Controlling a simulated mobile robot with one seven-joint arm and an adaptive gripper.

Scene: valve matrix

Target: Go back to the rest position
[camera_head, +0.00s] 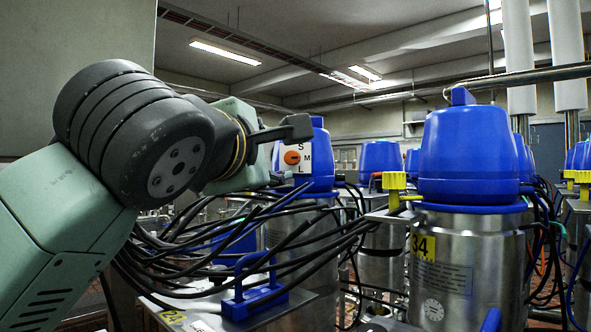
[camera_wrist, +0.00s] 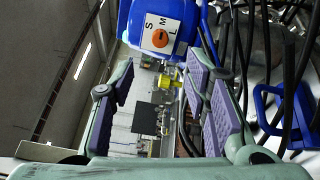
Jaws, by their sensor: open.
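My gripper (camera_head: 290,154) is open and empty at the end of my arm, which reaches in from the left of the head view. In the wrist view my gripper (camera_wrist: 158,82) shows its two purple-padded fingers spread apart with nothing between them. A blue valve head (camera_head: 318,160) with a white S-M-L plate and an orange knob (camera_head: 292,158) stands just beyond the fingers. The knob (camera_wrist: 160,38) also shows in the wrist view, near the fingertips. Whether a finger touches the plate, I cannot tell.
A steel valve with a blue top (camera_head: 470,150), marked 34, and a yellow connector (camera_head: 394,182) stand to the right. Black cables (camera_head: 250,240) hang below my gripper, around a blue handle (camera_head: 254,290). The space above my gripper looks clear.

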